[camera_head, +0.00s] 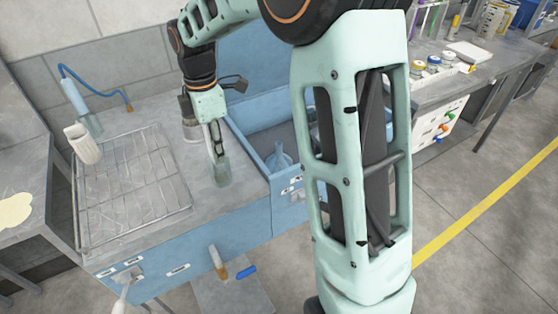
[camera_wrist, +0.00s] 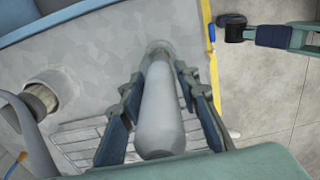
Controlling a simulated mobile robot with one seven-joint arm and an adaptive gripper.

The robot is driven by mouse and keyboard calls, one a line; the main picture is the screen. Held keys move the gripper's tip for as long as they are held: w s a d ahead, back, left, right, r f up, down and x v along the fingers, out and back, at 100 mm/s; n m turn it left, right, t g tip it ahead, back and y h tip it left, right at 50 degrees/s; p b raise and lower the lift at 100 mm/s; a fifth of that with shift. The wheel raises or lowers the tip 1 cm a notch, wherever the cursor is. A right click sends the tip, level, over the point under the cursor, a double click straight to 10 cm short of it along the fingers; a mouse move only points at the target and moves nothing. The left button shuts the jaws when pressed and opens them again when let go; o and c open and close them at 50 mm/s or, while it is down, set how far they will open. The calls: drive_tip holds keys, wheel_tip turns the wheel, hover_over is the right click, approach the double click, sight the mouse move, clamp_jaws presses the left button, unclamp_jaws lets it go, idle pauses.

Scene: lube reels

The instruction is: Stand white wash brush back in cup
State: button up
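My gripper (camera_head: 217,138) points down over the blue bench's grey top, right of the wire rack. In the wrist view, its fingers (camera_wrist: 161,78) lie along both sides of a smooth whitish handle, which I take for the white wash brush (camera_wrist: 161,112). The fingers appear closed on it near the tips. The handle is roughly upright, thick end toward the wrist camera. In the head view, a grey-green cup-like piece (camera_head: 222,173) stands directly below the fingertips. I cannot tell whether the brush's lower end is inside it, as the brush head is hidden.
A wire rack (camera_head: 130,185) covers the bench's left part. A white ribbed piece (camera_head: 82,143) and a blue-handled tool (camera_head: 75,97) with a hose stand behind it. A round container (camera_wrist: 50,95) shows beside my gripper. A blue basin (camera_head: 262,135) lies right.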

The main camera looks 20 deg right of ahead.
drive_tip(key=shift+o, duration=1)
wheel_tip(320, 180, up, 12)
drive_tip(key=shift+r, duration=0.1)
